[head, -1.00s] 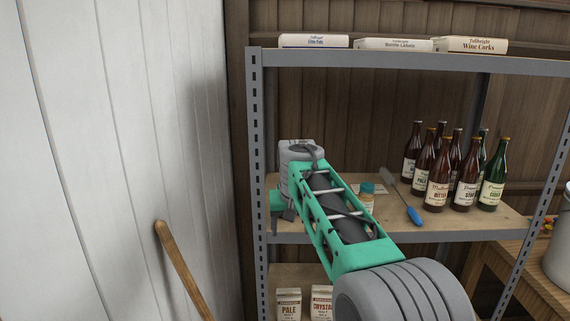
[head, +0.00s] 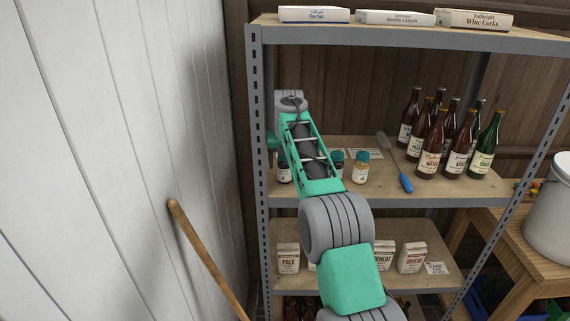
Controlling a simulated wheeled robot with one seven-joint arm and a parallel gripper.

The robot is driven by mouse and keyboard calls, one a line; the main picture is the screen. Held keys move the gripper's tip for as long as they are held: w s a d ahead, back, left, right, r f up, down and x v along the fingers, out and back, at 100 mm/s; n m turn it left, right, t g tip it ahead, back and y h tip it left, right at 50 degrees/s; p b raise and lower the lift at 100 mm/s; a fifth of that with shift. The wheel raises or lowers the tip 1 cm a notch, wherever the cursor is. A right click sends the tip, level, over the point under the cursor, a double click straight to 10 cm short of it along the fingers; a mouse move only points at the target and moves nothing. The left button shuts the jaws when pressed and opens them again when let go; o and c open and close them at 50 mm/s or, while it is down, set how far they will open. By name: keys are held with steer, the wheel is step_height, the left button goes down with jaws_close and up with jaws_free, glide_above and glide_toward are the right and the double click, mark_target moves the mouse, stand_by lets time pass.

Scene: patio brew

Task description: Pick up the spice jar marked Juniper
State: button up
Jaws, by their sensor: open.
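Small spice jars stand on the middle shelf around my arm. One jar with a teal lid and pale label (head: 361,172) stands clear to the right of the arm. A darker jar (head: 337,163) is partly hidden behind the arm. The labels are too small to read, so I cannot tell which is Juniper. My gripper (head: 272,141) is open at the shelf's left end, above the left jar.
The middle shelf (head: 310,201) also holds a blue-handled tool (head: 405,183) and several brown and green bottles (head: 458,158) at right. Malt cartons (head: 288,258) stand below. Boxes (head: 396,17) lie on top. A grey post (head: 257,130) and white wall (head: 120,120) bound the left.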

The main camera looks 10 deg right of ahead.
mark_target(284, 169)
steer(key=x, duration=0.5)
steer(key=shift+p, duration=0.35)
jaws_close()
stand_by(0.4)
